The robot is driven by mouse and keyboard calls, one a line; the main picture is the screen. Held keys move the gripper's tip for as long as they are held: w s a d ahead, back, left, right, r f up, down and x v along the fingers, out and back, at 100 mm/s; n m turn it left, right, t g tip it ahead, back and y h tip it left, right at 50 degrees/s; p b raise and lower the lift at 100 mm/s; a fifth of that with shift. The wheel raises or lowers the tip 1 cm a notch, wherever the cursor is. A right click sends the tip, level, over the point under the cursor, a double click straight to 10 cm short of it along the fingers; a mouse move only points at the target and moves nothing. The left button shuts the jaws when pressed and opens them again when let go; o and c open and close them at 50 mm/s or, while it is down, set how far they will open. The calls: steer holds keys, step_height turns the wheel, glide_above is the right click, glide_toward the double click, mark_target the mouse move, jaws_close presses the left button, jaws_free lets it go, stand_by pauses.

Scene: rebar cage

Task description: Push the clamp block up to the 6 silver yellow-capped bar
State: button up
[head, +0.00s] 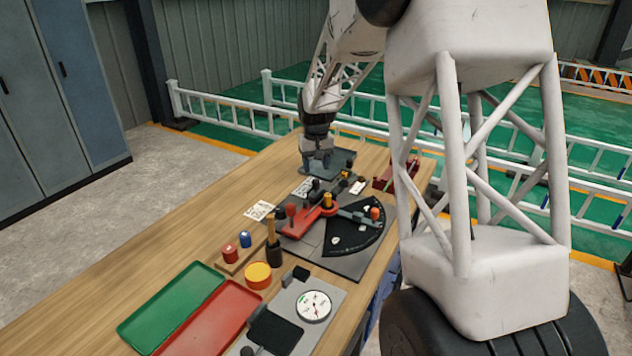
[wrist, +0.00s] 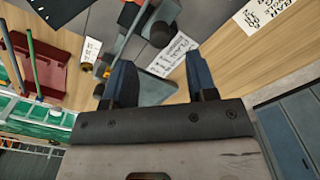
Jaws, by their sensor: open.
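My gripper (head: 318,165) is at the far end of the table, above a grey-green fixture (head: 342,158). In the wrist view its two dark blue fingers (wrist: 160,82) are spread, with no object held between them. Part of the grey-green fixture shows beyond and between the fingers (wrist: 152,88). A slim silver-grey bar (wrist: 128,38) runs past the left finger, with a small orange-yellow part (wrist: 102,69) near its lower end. I cannot tell for certain which piece is the clamp block; the gripper hides part of the fixture in the head view.
A black fan-shaped plate (head: 355,232) with a red lever (head: 306,220) lies nearer. A red rack (wrist: 50,68) holding upright bars stands beside the fixture. Green (head: 170,305) and red (head: 210,320) trays and a dial gauge (head: 313,306) are in front. Bare wood lies along the left.

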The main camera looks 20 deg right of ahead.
mark_target(316, 180)
steer(key=shift+f, duration=3.1)
jaws_close()
